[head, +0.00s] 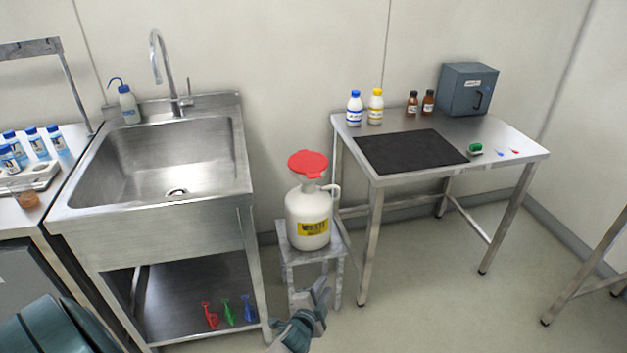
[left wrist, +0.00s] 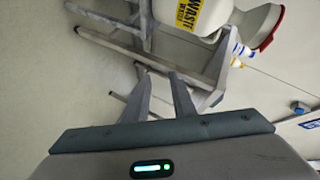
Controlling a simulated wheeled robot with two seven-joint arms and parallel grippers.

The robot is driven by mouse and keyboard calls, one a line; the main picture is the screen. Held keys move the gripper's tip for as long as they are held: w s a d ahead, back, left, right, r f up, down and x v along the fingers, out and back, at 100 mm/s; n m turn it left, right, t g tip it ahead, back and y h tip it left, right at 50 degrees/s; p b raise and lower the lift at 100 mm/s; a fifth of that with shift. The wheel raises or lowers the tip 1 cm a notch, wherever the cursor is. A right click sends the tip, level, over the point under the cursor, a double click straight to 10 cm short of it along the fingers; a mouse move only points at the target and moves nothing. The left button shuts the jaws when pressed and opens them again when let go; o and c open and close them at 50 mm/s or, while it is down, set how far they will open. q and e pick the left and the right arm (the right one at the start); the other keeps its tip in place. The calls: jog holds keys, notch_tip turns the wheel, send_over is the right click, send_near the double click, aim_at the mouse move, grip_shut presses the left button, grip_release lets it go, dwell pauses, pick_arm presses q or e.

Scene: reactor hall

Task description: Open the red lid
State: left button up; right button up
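The red lid (head: 308,163) is a round disc with a small tab, on top of the white waste jug (head: 306,212) with a yellow label. It appears to lie over the jug's flared white top. The jug stands upright on a small grey stool (head: 290,254). My left gripper (head: 322,296) is below and in front of the jug, apart from it and from the lid. In the left wrist view its two fingers (left wrist: 160,80) are apart with nothing between them. That view also shows part of the jug (left wrist: 202,14) and the lid's red edge (left wrist: 266,28). My right gripper is out of view.
A steel sink (head: 160,160) stands left of the stool, with coloured tools on its lower shelf (head: 180,295). A steel table (head: 510,140) with bottles, a dark mat (head: 410,151) and a grey box (head: 467,88) stands on the right. The floor in front is clear.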

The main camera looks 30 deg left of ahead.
pick_arm(q)
jog(key=w+a+r+m+y, duration=0.1)
jog(key=w+a+r, duration=0.1)
jog(key=r, duration=0.4)
jog(key=w+a+r+m+t+y, duration=0.1)
jog(key=w+a+r+y, duration=0.1)
jog(key=a+r, duration=0.3)
jog(key=w+a+r+m+t+y, duration=0.1)
jog(key=a+r, duration=0.3)
jog(key=r, duration=0.4)
jog(key=shift+w+r+y, duration=0.3)
jog(key=shift+w, duration=0.2)
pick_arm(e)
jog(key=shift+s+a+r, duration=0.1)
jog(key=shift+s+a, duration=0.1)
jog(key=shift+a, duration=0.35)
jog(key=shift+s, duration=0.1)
pick_arm(q)
jog(key=shift+d, duration=0.1)
